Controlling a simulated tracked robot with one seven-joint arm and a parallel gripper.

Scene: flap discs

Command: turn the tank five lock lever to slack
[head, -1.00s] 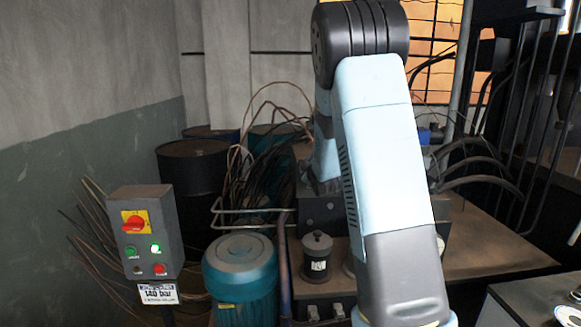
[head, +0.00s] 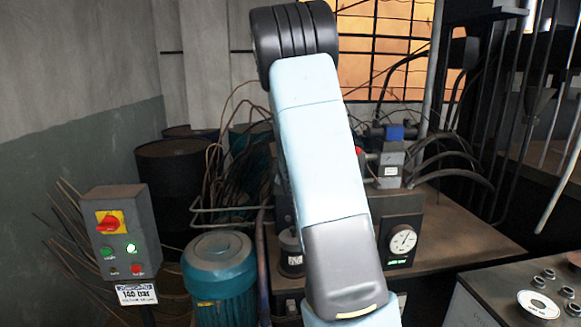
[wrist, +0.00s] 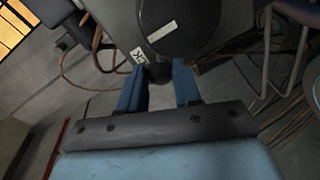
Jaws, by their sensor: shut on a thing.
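In the wrist view my gripper (wrist: 159,72) has its two blue fingers on either side of a small dark lever (wrist: 160,72). The lever is mostly hidden between the fingertips, below a large black round part (wrist: 178,25) on a grey block (wrist: 118,22). I cannot read a tank number or the lever's setting. In the head view my arm hides the gripper and the lever.
A control box (head: 122,232) with a red switch and a teal motor (head: 220,278) stand at the left. A white-faced gauge (head: 402,241) is right of my arm. A bench with a white disc (head: 538,304) is at the lower right. Thin cables hang in the wrist view.

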